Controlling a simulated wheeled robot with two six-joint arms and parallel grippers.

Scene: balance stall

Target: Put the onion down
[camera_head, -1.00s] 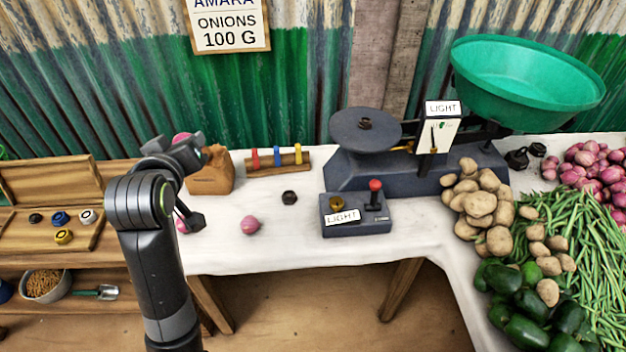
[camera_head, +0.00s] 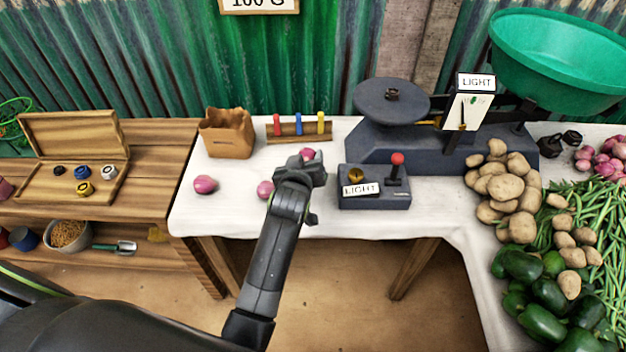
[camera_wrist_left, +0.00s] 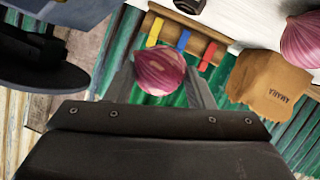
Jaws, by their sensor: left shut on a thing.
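My left gripper (camera_head: 308,170) is shut on a pink onion (camera_head: 308,153) over the white-clothed table, left of the small LIGHT box. In the left wrist view the held onion (camera_wrist_left: 160,73) sits between the two fingers (camera_wrist_left: 160,85). In the head view my gripper hides most of it. Two other pink onions lie on the cloth, one at the left (camera_head: 205,184) and one beside my arm (camera_head: 265,189). A large onion also shows at the upper right of the wrist view (camera_wrist_left: 303,40). My right gripper is out of view.
A brown paper bag (camera_head: 228,135) and a wooden rack (camera_head: 298,132) with coloured pegs stand behind. The dark balance (camera_head: 385,150) with its flat plate (camera_head: 390,97) and green pan (camera_head: 555,65) is to the right. Potatoes (camera_head: 505,190) lie farther right. Cloth is clear between the bag and the onions.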

